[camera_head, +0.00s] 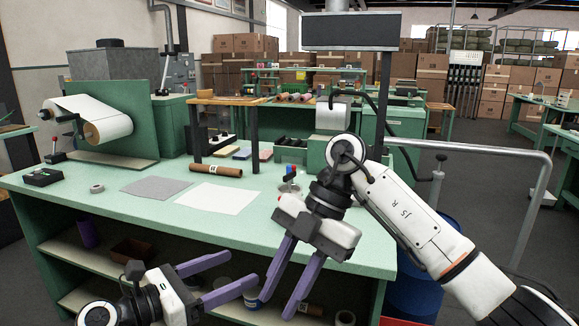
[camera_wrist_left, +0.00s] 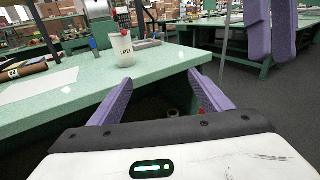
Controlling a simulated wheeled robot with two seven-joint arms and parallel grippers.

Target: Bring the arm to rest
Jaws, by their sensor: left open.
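My left gripper (camera_head: 243,268) comes in low from the left, in front of the table's front edge. Its two purple fingers are apart, with nothing between them. In the left wrist view the left gripper (camera_wrist_left: 161,76) also shows open and empty, its fingertips near the table edge. My right gripper (camera_head: 276,309) hangs from the arm at the right and points down, in front of the table. Its purple fingers are apart and I see nothing held. The right gripper's fingers also show at the upper right of the left wrist view (camera_wrist_left: 258,30).
The green table (camera_head: 340,250) carries a white sheet (camera_head: 217,198), a grey sheet (camera_head: 156,188), a brown roll (camera_head: 215,169) and a cup marked LATEX (camera_wrist_left: 122,48). A metal rail (camera_head: 480,151) and a blue drum (camera_head: 418,290) stand right. Shelves below the tabletop hold small items.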

